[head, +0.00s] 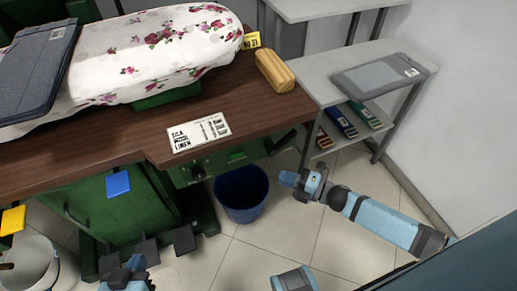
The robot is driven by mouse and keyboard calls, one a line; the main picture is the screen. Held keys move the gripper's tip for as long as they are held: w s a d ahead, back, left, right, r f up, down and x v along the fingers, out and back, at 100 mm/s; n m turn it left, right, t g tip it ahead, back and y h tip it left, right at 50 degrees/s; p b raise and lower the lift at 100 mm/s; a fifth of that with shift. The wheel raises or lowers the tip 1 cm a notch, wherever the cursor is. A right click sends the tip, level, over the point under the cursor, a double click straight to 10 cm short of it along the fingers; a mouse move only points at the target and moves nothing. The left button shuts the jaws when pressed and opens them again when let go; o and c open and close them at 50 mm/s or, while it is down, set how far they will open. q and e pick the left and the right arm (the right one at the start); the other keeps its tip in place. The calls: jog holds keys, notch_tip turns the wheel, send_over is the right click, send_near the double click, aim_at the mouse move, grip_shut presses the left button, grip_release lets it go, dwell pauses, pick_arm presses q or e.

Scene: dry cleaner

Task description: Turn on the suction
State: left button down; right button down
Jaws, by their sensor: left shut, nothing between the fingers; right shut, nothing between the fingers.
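A dark green ironing table with a brown wooden top (120,150) fills the left and middle. Below its front edge is a green control panel (215,163) with a dark round knob (198,172) and a small green control (236,156). Their settings are too small to read. Several dark pedals (184,240) stand at the floor below. My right gripper (287,179) is shut and empty, in the air right of the panel and blue bin, apart from both. My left gripper (126,270) is shut, low at the bottom edge near the pedals; its fingertips are hard to make out.
A dark blue bin (241,192) stands under the panel. A printed white card (199,132) and a yellow wooden block (274,71) lie on the tabletop, by a floral ironing board (160,50). A grey shelf (335,80) stands right. Tiled floor (290,235) is clear beside the bin.

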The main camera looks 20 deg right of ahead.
jog(key=b, duration=0.2)
send_near(240, 154)
jog(key=x, duration=0.5)
jog(key=shift+w+a, duration=0.1)
jog(key=shift+a, duration=0.4)
jog(key=shift+w, duration=0.45)
pick_arm(q)
jog(key=shift+w+d+r+t+h, duration=0.2)
jog(key=shift+r+t, duration=0.1)
jog(key=shift+r, duration=0.25)
jog(key=shift+w+d+r+t+h, duration=0.1)
jog(key=shift+d+r+t, duration=0.15)
jog(key=shift+r, duration=0.25)
